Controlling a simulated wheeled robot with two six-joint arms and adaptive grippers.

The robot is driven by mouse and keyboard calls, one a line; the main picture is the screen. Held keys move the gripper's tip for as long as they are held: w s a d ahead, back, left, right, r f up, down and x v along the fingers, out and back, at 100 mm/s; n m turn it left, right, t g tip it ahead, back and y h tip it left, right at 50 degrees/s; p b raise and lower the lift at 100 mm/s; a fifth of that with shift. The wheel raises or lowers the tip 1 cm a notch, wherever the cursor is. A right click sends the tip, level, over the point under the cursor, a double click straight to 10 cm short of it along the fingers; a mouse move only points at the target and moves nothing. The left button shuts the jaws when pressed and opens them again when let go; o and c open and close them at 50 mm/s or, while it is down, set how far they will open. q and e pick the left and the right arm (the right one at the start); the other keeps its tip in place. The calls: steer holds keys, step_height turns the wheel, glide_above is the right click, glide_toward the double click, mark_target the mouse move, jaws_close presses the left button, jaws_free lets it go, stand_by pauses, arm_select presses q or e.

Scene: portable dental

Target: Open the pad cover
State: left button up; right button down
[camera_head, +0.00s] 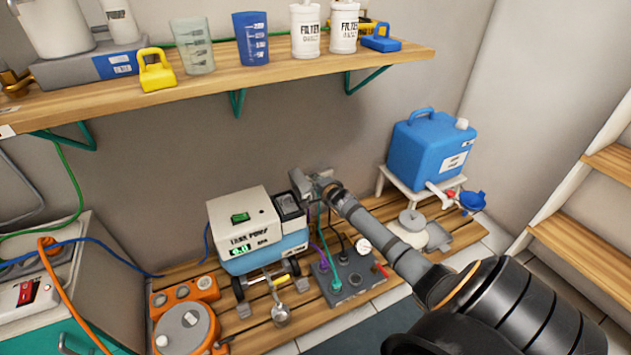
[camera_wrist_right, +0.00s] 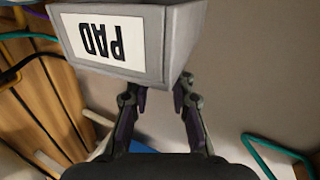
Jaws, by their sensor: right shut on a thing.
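The pad cover is a grey block with a white label reading PAD, upside down in the right wrist view (camera_wrist_right: 140,40). In the head view it shows small and grey (camera_head: 300,183), by a dark box (camera_head: 290,205) at the right end of the white and blue tank pump (camera_head: 240,225). My right gripper (camera_wrist_right: 158,92) has its two fingers at the lower edge of the cover and is shut on it. The contact points are partly hidden behind the cover. My left gripper is in neither view.
A blue canister (camera_head: 430,145) stands on a white stand to the right. A grey box with hoses and a gauge (camera_head: 350,280) sits under my right arm. An orange unit (camera_head: 185,315) is at the front left. A wooden shelf (camera_head: 215,82) hangs above.

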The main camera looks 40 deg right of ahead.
steer(key=shift+s+f, duration=0.1)
steer(key=shift+f, duration=0.1)
steer(key=c, duration=1.4)
jaws_free()
steer(key=shift+o, duration=1.2)
steer(key=shift+r, duration=0.1)
steer(key=v, duration=1.2)
